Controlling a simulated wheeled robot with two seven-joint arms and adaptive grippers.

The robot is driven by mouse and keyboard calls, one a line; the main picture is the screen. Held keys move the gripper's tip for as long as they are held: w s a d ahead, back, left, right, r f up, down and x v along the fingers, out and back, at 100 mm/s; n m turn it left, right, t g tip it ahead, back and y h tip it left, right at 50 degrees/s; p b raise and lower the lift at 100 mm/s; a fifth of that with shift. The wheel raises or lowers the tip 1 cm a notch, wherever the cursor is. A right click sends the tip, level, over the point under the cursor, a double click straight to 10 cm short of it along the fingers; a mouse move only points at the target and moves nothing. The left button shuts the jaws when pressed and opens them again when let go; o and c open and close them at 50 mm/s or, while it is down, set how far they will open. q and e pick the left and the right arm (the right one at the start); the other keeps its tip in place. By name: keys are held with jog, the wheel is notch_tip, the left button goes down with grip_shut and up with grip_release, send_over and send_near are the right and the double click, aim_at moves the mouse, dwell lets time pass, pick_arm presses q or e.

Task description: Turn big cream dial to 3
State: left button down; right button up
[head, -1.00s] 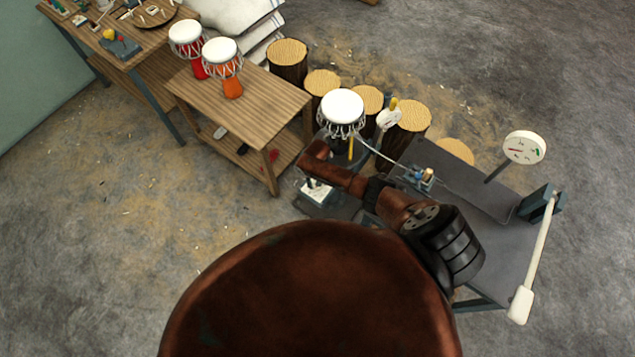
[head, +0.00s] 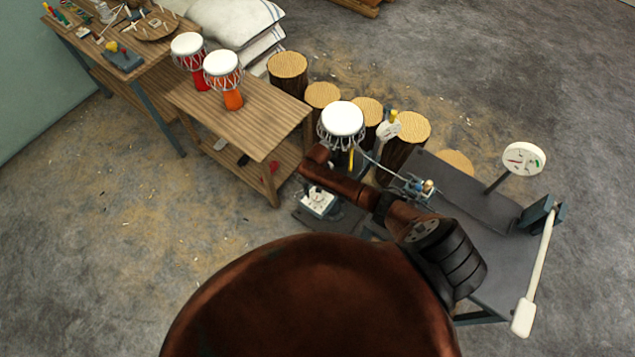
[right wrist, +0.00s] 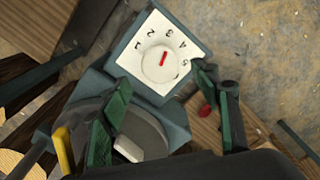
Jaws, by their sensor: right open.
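The plate also shows in the head view, small, on the dial box (head: 318,203) below my right arm. My right gripper (right wrist: 161,78) is open and empty, its green fingers on either side of the dial in the picture and apparently clear of it. My left gripper is not in view.
A white-topped drum (head: 342,118) stands just behind my right arm. A grey metal table (head: 490,255) with a round gauge (head: 524,158) and a long white-handled lever (head: 523,316) is at the right. A wooden bench (head: 262,128) holds two drums. Floor at left is clear.

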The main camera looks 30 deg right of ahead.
aim_at(317, 195)
notch_tip(317, 195, up, 8)
jog(key=shift+f, duration=0.25)
jog(key=shift+a, duration=0.1)
dwell(0.4)
